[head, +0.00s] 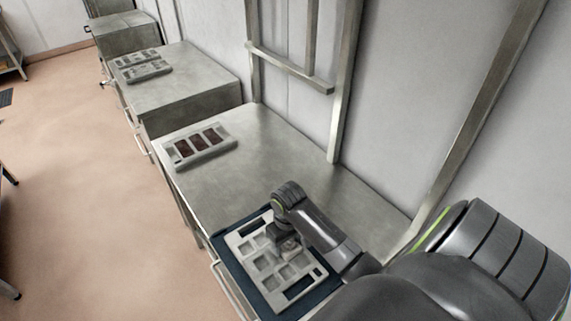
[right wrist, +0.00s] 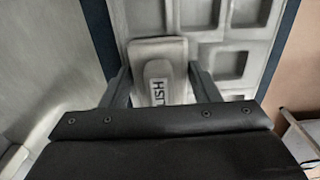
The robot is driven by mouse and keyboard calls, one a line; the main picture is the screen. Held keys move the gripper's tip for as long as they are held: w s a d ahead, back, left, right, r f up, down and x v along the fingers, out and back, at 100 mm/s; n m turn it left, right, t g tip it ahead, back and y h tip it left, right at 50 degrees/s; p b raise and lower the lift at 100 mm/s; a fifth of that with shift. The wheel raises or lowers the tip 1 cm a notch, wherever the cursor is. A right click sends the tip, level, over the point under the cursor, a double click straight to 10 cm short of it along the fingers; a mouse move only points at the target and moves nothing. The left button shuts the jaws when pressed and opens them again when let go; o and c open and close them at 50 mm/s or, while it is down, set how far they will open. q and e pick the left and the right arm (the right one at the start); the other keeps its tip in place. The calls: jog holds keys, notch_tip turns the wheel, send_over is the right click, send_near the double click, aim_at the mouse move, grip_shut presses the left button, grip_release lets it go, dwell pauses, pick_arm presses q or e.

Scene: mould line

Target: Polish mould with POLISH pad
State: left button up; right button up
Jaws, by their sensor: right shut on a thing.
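The mould (head: 283,270) is a pale grey tray with square cavities, lying on a dark blue mat (head: 244,287) at the front of the metal counter. My right gripper (head: 289,243) is over the mould's upper right part. In the right wrist view, its two fingers are shut on a pale grey pad (right wrist: 158,88) with part of the label "POLISH" showing. The pad is on or just above the mould; I cannot tell whether they touch. The mould also shows behind the pad in the right wrist view (right wrist: 208,32). My left gripper is not in view.
A mould with dark brown fillings (head: 231,139) lies farther back on the same counter (head: 270,150). More grey moulds (head: 148,70) lie on the second counter. Metal frame posts (head: 345,85) stand along the wall. The counter between the two nearer moulds is clear.

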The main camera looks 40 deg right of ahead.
jog(key=shift+s+a+f, duration=0.1)
jog(key=shift+s, duration=2.9)
jog(key=shift+w+d, duration=0.15)
jog(key=shift+w, duration=2.9)
jog(key=shift+w+d, duration=0.15)
jog(key=shift+w, duration=2.9)
notch_tip(320, 180, up, 8)
